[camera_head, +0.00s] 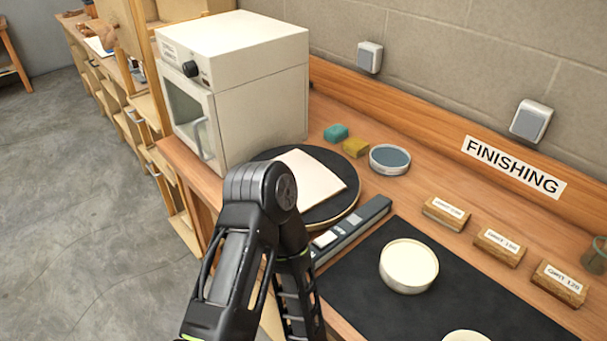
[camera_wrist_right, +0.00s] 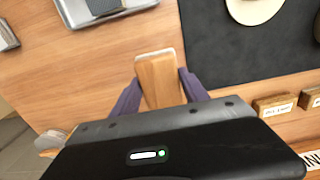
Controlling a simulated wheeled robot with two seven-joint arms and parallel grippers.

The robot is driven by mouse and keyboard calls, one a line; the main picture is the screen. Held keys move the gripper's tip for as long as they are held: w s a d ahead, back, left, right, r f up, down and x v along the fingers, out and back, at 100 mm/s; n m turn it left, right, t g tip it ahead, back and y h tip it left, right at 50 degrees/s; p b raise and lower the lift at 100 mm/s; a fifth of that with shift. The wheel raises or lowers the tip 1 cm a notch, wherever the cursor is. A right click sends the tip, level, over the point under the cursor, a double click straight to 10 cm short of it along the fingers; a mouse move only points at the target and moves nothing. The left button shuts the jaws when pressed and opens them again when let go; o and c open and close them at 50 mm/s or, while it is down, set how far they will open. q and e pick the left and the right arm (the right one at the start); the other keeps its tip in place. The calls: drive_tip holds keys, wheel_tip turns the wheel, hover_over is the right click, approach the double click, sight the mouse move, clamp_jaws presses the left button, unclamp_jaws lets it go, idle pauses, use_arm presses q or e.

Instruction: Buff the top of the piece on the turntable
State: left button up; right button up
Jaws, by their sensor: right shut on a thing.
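The turntable (camera_head: 316,217) is a dark round disc at the centre of the head view, beside the oven. A flat pale pinkish piece (camera_head: 308,181) lies on it with its top exposed. A black arm of mine stands in front, over the near side of the turntable; its gripper is not visible. My right gripper (camera_wrist_right: 158,88) shows in the right wrist view, its purple fingers shut on a wooden block (camera_wrist_right: 158,72) with a pale end edge. The block's underside is hidden, and I cannot tell whether it touches the table. The right gripper is outside the head view.
A white oven (camera_head: 250,90) stands behind left of the turntable. A teal sponge (camera_head: 335,132), a yellow sponge (camera_head: 356,148) and a blue-filled dish (camera_head: 390,159) sit behind it. A long grey tool (camera_head: 350,232), black mat (camera_head: 370,285), cream bowl (camera_head: 408,265) and labelled grit blocks (camera_head: 499,247) lie right.

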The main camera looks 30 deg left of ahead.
drive_tip(key=w+a+f+n, duration=0.1)
drive_tip(key=w+a, duration=0.3)
drive_tip(key=w+a+f+n, duration=0.1)
drive_tip(key=w+a+f, duration=0.1)
drive_tip(key=w+a, duration=0.2)
drive_tip(key=w+a+f+n, duration=0.1)
drive_tip(key=w+a+f, duration=0.1)
drive_tip(key=w+a, duration=0.2)
drive_tip(key=shift+w+a+n, duration=0.1)
drive_tip(key=shift+a+n, duration=0.2)
drive_tip(key=shift+a, duration=0.8)
